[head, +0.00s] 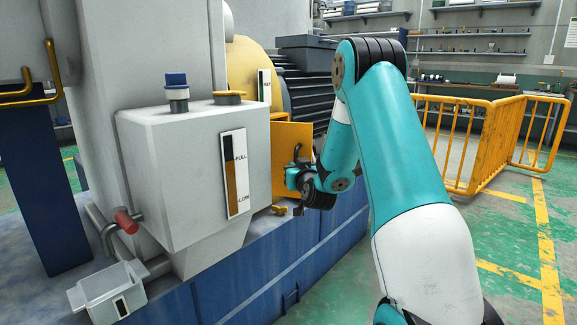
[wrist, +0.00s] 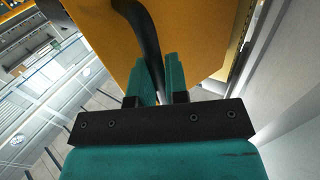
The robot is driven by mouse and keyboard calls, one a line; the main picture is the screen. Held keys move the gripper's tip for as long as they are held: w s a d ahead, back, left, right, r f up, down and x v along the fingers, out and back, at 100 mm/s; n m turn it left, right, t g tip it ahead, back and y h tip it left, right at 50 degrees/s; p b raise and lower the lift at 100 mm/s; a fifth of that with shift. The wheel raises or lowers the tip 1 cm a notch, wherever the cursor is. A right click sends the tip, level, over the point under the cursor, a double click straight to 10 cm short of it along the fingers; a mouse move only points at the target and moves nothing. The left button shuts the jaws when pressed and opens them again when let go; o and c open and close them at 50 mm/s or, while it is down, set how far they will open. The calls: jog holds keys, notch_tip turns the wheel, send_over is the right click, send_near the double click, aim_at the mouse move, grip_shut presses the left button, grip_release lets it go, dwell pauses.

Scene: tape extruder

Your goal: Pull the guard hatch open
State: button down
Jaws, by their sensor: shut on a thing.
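The guard hatch (head: 289,142) is a flat orange-yellow panel just right of the grey tank in the head view. It fills the top middle of the wrist view (wrist: 205,35). Its dark curved handle (head: 298,151) stands out from the panel; in the wrist view the handle (wrist: 146,35) runs down between my teal fingers. My gripper (head: 292,173) is at the hatch's front face. In the wrist view my gripper (wrist: 160,70) is shut on the handle. The tank hides part of the hatch, and I cannot tell how far it stands open.
The grey tank (head: 185,165) with a level gauge (head: 235,175) stands close left of the hatch. A red-handled valve (head: 126,220) and small tray (head: 107,290) are lower left. The blue machine base (head: 250,280) runs below. Yellow railings (head: 480,140) stand right, with open green floor before them.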

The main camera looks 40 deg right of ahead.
jog(key=shift+w+a+r, duration=0.1)
jog(key=shift+w+a, duration=0.05)
jog(key=shift+a, duration=0.2)
jog(key=c, duration=1.1)
grip_release()
jog(key=shift+w+a, duration=0.1)
jog(key=shift+d, duration=0.2)
jog(key=b+v, duration=1.7)
jog(key=shift+s+a, duration=0.2)
